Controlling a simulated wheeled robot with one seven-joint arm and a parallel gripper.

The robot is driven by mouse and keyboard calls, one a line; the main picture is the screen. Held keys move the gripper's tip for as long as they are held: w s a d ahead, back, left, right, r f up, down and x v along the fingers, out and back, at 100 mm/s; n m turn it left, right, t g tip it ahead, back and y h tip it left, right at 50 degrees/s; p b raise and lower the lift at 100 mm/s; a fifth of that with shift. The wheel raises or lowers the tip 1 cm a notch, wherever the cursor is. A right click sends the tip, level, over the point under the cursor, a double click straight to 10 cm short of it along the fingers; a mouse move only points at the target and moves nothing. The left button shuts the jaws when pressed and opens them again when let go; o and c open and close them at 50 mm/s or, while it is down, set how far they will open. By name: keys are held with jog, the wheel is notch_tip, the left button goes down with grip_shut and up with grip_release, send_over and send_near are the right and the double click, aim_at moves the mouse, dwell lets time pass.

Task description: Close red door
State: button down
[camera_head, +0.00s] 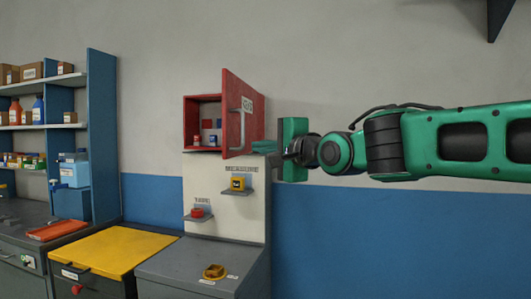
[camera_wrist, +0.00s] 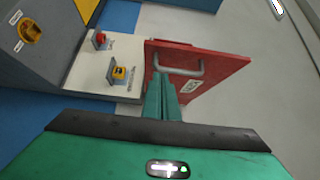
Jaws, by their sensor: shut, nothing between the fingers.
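The red door (camera_head: 236,112) stands open on a small red wall cabinet (camera_head: 203,98), with its face, white label and metal handle (camera_head: 244,124) turned toward the right. In the wrist view the door (camera_wrist: 222,75) and its handle (camera_wrist: 180,70) lie just beyond my fingers. My gripper (camera_head: 263,146) is shut and empty, at the lower right edge of the door. Its two green fingers (camera_wrist: 161,88) are together in the wrist view, overlapping the door's near part. I cannot tell whether they touch it. Small items are partly visible inside the cabinet.
A yellow-topped cabinet (camera_head: 110,249) and a grey counter (camera_head: 185,268) stand below. Blue shelving (camera_head: 101,130) is at left.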

aim_at(228, 145)
jog(key=w+a, duration=0.5)
jog(key=shift+w+a, duration=0.15)
jog(key=shift+a, duration=0.1)
jog(key=shift+w+a, duration=0.2)
jog(key=shift+a, duration=0.4)
